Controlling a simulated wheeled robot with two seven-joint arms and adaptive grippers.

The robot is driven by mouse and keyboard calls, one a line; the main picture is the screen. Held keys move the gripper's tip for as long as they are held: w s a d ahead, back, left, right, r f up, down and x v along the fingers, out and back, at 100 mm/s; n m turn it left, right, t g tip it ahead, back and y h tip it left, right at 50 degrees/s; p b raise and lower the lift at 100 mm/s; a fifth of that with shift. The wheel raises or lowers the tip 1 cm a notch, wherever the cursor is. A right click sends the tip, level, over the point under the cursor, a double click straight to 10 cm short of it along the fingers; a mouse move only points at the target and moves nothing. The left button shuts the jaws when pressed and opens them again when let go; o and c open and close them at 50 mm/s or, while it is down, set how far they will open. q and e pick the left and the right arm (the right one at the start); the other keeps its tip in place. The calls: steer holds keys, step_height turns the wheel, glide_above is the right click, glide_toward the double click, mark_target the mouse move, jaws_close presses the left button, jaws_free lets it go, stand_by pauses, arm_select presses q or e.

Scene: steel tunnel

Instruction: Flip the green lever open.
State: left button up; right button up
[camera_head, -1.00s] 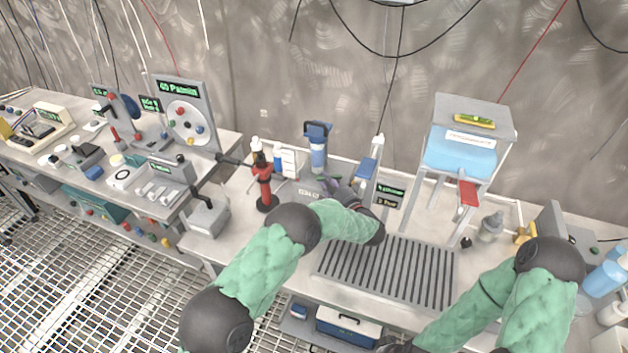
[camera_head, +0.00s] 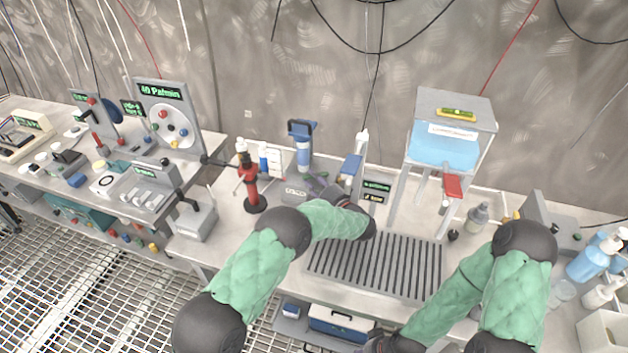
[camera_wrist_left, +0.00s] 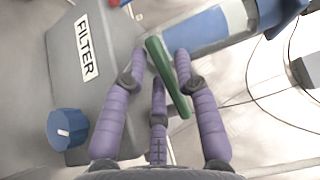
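The green lever (camera_wrist_left: 167,77) shows in the left wrist view as a slim green bar, tilted, beside a grey box labelled FILTER (camera_wrist_left: 105,62). A blue and clear cylinder (camera_wrist_left: 212,30) lies behind its upper end. My left gripper (camera_wrist_left: 160,58) has its purple fingers apart around the lever; contact is unclear. In the head view my left gripper (camera_head: 318,184) is at the grey filter box (camera_head: 293,195), below the upright blue filter cylinder (camera_head: 302,148); the lever cannot be made out there. My right gripper (camera_head: 378,343) is partly cut off at the bottom edge.
A red and black stand (camera_head: 250,182) is left of the filter box. A small blue-topped stand (camera_head: 352,167) and a slatted grey tray (camera_head: 378,265) are to its right. A tall frame with a blue tank (camera_head: 445,145) stands further right. A blue knob (camera_wrist_left: 66,130) sits on the box.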

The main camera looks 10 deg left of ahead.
arm_select(q)
steer(key=v, duration=1.2)
steer(key=shift+d, duration=0.1)
